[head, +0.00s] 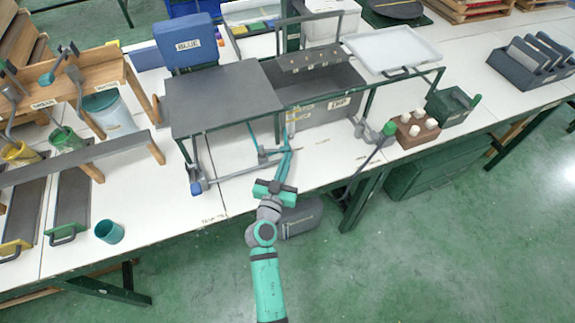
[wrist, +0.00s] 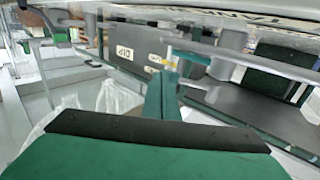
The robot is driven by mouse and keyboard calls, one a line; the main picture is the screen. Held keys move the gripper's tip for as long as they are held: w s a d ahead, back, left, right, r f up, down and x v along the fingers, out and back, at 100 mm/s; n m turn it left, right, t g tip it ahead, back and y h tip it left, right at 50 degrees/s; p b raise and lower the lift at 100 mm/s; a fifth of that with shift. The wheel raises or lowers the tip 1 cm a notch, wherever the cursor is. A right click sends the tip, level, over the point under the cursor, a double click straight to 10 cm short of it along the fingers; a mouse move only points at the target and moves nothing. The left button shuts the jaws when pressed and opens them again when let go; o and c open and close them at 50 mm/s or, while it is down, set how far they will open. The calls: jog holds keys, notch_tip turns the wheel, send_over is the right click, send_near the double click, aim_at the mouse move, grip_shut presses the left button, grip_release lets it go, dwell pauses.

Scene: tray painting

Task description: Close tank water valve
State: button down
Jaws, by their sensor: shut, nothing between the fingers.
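The dark grey tank (head: 322,88) with a "DIP" label stands in the green frame at the middle of the table. It also shows in the wrist view (wrist: 143,42). A small yellow part (head: 291,116), which looks like the water valve, is at the tank's lower front left; in the wrist view a yellow piece (wrist: 171,50) shows just beyond my fingertips. My gripper (head: 287,148) is shut and empty, its teal fingers pointing at the tank's front. I cannot tell whether the fingertips touch the valve. The fingers also show in the wrist view (wrist: 166,82).
A grey panel (head: 215,95) lies left of the tank and a white tray (head: 395,48) on the right. A grey pipe (head: 240,171) runs low in front. A brown block with white pegs (head: 414,130) stands right. A teal cup (head: 109,232) is at the front left.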

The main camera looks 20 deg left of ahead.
jog(key=shift+w+d, duration=0.1)
jog(key=shift+w, duration=1.4)
jog(key=shift+s+d+f, duration=0.1)
jog(key=shift+s+d, duration=0.3)
jog(key=shift+d, duration=0.1)
jog(key=s+d, duration=0.7)
jog(key=s, duration=0.3)
jog(key=shift+d, duration=0.2)
jog(key=shift+a, duration=0.1)
